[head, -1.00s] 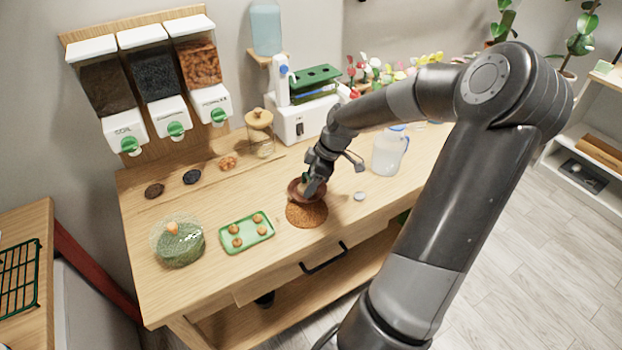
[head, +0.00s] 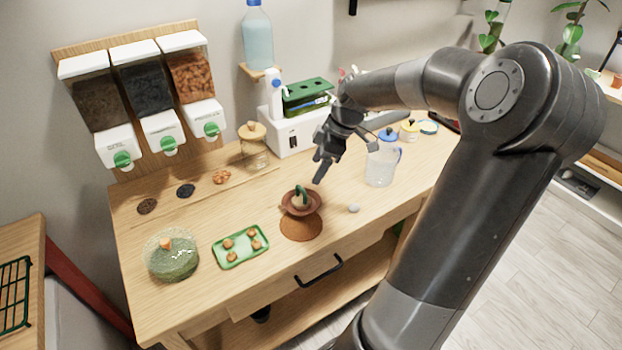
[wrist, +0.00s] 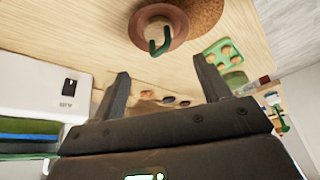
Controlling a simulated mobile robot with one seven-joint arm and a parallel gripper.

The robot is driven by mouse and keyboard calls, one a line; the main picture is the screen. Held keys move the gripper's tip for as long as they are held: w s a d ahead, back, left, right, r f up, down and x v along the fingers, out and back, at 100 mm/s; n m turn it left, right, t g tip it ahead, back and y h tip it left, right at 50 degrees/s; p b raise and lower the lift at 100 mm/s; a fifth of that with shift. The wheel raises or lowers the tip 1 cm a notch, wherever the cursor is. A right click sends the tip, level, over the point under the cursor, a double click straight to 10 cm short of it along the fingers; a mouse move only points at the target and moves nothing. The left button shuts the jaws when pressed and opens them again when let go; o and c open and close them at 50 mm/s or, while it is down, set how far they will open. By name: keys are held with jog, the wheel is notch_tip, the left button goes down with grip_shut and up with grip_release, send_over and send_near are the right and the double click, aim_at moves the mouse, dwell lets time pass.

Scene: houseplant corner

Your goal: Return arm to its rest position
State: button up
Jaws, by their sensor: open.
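My gripper (head: 322,168) is open and empty in the head view, above the table and up and to the right of a terracotta pot (head: 289,206). In the wrist view its two spread fingers (wrist: 162,88) have nothing between them. The pot sits at the back edge of a round brown mat (head: 301,228). A green hooked thing (head: 300,194) stands up in the pot; the pot (wrist: 174,38) and the hook (wrist: 158,46) also show in the wrist view, apart from the fingers.
A green tray (head: 240,259) with several brown lumps and a glass bowl (head: 172,262) lie left of the mat. A clear jug (head: 380,170) and a small grey disc (head: 353,208) are to the right. A white machine (head: 294,137) and lidded jar (head: 254,157) stand behind.

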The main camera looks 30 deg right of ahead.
jog(key=shift+v, duration=1.1)
jog(key=s+a+r+m+g+h, duration=0.1)
jog(key=s+a+m+h, duration=0.1)
jog(key=a, duration=0.5)
jog(key=s+a+m+g+h, duration=0.1)
jog(key=s+a+m+h, duration=0.1)
jog(key=a, duration=0.6)
jog(key=s+a+r+m+t, duration=0.2)
jog(key=s+a+r+m, duration=0.1)
jog(key=s, duration=0.4)
jog(key=s+a+r+m+t, duration=0.3)
jog(key=s+a+r+m, duration=0.1)
jog(key=s, duration=0.3)
jog(key=shift+a+r, duration=0.4)
jog(key=shift+a, duration=0.3)
jog(key=shift+s, duration=0.1)
